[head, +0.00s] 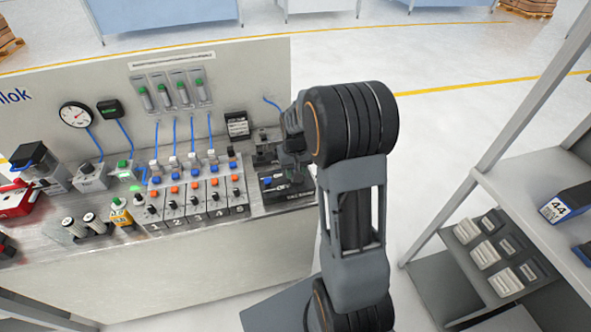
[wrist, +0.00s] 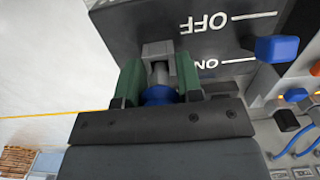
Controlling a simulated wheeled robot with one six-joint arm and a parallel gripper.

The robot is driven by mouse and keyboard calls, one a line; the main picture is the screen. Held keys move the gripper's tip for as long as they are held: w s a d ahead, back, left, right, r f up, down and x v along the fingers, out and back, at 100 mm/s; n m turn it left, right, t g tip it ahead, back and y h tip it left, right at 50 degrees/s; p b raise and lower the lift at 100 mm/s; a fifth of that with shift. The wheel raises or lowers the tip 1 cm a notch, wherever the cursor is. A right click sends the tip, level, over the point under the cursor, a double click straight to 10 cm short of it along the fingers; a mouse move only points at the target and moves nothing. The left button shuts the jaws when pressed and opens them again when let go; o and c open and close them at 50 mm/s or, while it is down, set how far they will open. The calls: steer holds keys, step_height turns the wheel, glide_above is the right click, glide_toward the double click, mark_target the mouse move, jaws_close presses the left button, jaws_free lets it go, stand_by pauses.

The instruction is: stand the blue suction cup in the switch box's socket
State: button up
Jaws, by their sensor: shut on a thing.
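The blue suction cup (wrist: 158,95) is between the green finger pads of my gripper (wrist: 159,77) in the wrist view. Its metal stem points away from the camera, toward a light grey block (wrist: 157,49) at the switch box. I cannot tell whether stem and block touch, or whether the block is part of the cup. The socket is not clearly visible. The dark switch box (wrist: 120,30), marked OFF and ON, fills the top, with a blue lever (wrist: 277,48) at right. In the head view my gripper (head: 291,160) is just above the switch box (head: 290,193); the cup is hidden there.
A row of numbered valve units (head: 195,203) with blue and orange knobs stands left of the switch box. A small dark device (head: 265,147) is close behind it. The back panel (head: 240,75) rises behind the bench. A shelf rack (head: 500,190) stands at right.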

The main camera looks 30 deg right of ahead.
steer(key=shift+f+b, duration=0.45)
steer(key=shift+f, duration=0.2)
steer(key=o, duration=1)
steer(key=shift+r, duration=0.1)
step_height(320, 180, up, 9)
steer(key=p, duration=0.6)
steer(key=shift+p, duration=0.4)
